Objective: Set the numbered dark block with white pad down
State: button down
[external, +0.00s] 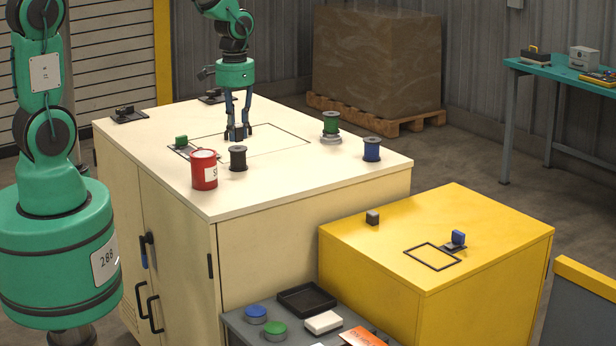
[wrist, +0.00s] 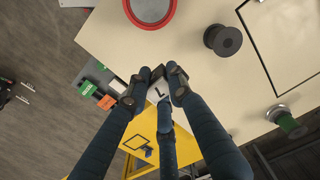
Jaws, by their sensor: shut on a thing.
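My gripper (external: 238,132) points down over the cream cabinet top, within the thin black outlined rectangle. It is shut on the numbered dark block with a white pad. In the wrist view the white pad (wrist: 157,92) with a dark mark shows between the fingertips (wrist: 160,84); the fingers hide most of the block. In the external view the block is hard to make out among the dark fingertips. I cannot tell whether it touches the surface.
A red can (external: 204,170) and a black spool (external: 238,158) stand in front of my gripper. A green spool (external: 331,124) and a blue spool (external: 372,149) stand to the right. A yellow cabinet (external: 490,250) bears a small dark block (external: 372,217) and an outlined square.

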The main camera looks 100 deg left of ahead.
jog(key=w+a+f, duration=0.3)
jog(key=w+a, duration=0.4)
jog(key=a, duration=0.6)
jog(key=f, duration=0.4)
jog(key=shift+w+f, duration=0.25)
jog(key=shift+f, duration=0.15)
jog(key=shift+a, duration=0.15)
send_over(318, 158)
jog(key=shift+a+f, duration=0.2)
jog(key=shift+f, duration=0.55)
jog(key=shift+f, duration=1.7)
jog(key=shift+f, duration=0.15)
